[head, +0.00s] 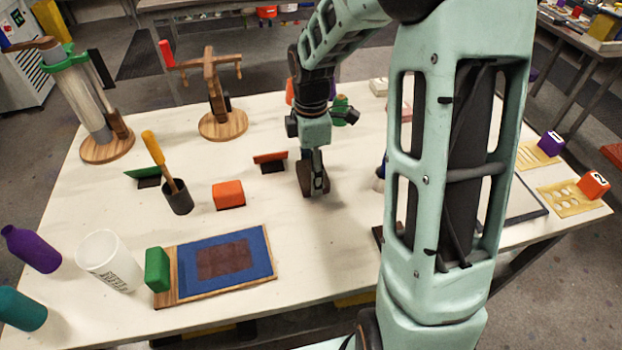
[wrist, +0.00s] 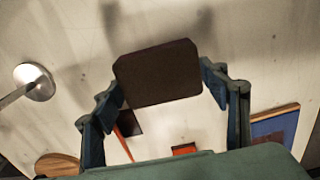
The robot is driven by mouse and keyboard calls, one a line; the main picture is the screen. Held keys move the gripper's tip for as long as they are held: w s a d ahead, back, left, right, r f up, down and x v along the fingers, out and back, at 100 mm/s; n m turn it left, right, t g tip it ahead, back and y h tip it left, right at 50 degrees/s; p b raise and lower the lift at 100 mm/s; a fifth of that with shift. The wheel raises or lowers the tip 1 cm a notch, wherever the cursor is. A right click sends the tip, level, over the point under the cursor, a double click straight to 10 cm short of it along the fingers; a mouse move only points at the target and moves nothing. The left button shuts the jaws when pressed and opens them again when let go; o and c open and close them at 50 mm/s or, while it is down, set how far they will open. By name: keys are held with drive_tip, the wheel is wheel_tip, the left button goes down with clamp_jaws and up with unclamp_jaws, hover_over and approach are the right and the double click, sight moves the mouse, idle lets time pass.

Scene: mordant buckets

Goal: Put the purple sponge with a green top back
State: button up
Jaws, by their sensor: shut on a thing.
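My gripper (head: 314,178) is low over the middle of the white table in the head view. It is shut on a dark brown block (head: 319,190), which is at or just above the tabletop. In the wrist view the dark brown block (wrist: 158,73) sits between the two fingers of my gripper (wrist: 163,88). Its visible face is flat with clipped corners. I see no purple or green on it, so I cannot tell whether it is the sponge. Behind my arm a green thing (head: 341,104) shows, with a bit of purple near it, partly hidden.
An orange block (head: 228,193), a red-orange angled piece (head: 270,157) and a dark pot (head: 178,198) with a brush stand left of my gripper. A board with a blue mat (head: 258,272) and a green block (head: 157,269) lie in front. My arm hides part of the right side.

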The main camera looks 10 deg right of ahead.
drive_tip(key=shift+f, duration=0.65)
drive_tip(key=shift+f+b, duration=0.2)
drive_tip(key=shift+b, duration=0.1)
drive_tip(key=o, duration=1)
wheel_tip(320, 180, up, 12)
drive_tip(key=shift+r+p, duration=0.25)
drive_tip(key=shift+p, duration=0.25)
